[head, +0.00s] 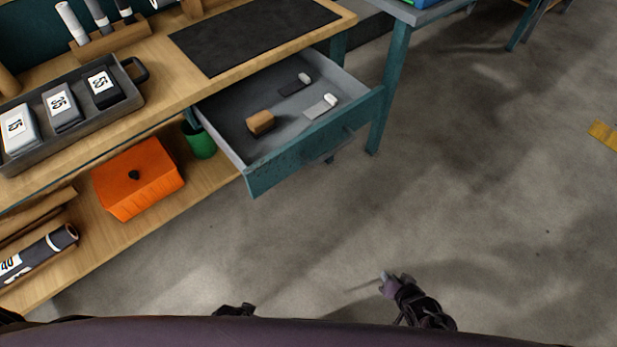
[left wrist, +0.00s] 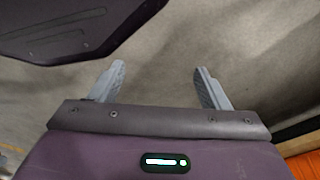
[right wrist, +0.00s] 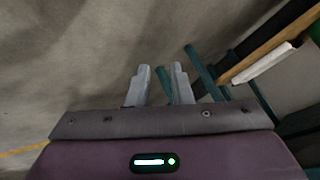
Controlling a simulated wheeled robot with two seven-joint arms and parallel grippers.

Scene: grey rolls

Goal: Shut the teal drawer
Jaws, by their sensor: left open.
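The teal drawer (head: 292,153) is pulled out from under the wooden workbench in the head view. Its front panel stands well clear of the bench edge. A brown block and two small grey-and-white items lie inside it. My right gripper (head: 385,282) is low in the head view, over the floor and apart from the drawer. In the right wrist view its two fingers (right wrist: 159,74) are parted, with nothing between them. My left gripper (left wrist: 158,78) is open and empty in the left wrist view, above bare floor; its fingers cannot be made out in the head view.
On the bench (head: 236,78) are a dark mat (head: 250,35) and a grey tray (head: 75,128) with numbered packs. An orange box (head: 138,178) and a green pot (head: 200,142) are below. A teal bench leg (head: 388,95) stands right of the drawer. The floor ahead is clear.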

